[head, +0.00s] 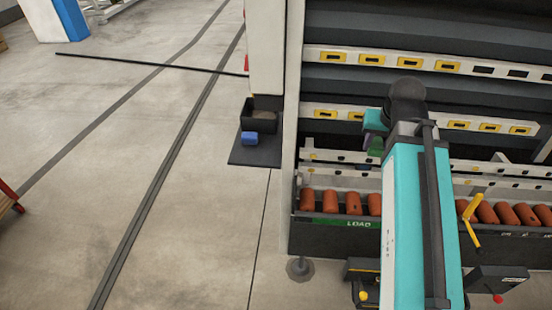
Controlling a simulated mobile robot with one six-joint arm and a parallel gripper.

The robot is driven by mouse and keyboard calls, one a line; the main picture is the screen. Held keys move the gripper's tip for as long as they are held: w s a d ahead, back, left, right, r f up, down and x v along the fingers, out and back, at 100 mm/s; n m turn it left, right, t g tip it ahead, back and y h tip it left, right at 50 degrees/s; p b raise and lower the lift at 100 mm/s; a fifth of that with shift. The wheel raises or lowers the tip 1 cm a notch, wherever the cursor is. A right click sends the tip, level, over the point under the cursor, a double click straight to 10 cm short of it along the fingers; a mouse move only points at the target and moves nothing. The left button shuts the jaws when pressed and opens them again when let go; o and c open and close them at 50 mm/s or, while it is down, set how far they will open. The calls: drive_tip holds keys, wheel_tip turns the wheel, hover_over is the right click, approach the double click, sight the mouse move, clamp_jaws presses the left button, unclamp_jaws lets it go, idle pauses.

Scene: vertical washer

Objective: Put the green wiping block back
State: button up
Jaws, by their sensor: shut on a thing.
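The green wiping block (376,146) shows as a small dark green piece just left of my arm, in front of the washer's lower rails. My gripper (375,137) is shut on it, and my own arm hides much of the gripper and part of the block. The block is above the row of orange-brown cylinders, apart from the floor.
A blue block (249,139) sits on a dark mat (252,157) beside a black bin (262,113), left of the washer (292,90). Orange-brown cylinders (330,202) fill the load tray (300,232). A yellow lever (471,220) stands at right. The left floor is mostly clear.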

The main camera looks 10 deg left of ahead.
sight(375, 140)
drive_tip(key=r, duration=0.3)
drive_tip(key=shift+w+r, duration=0.2)
drive_tip(key=shift+w, duration=0.15)
drive_tip(key=shift+a, duration=0.15)
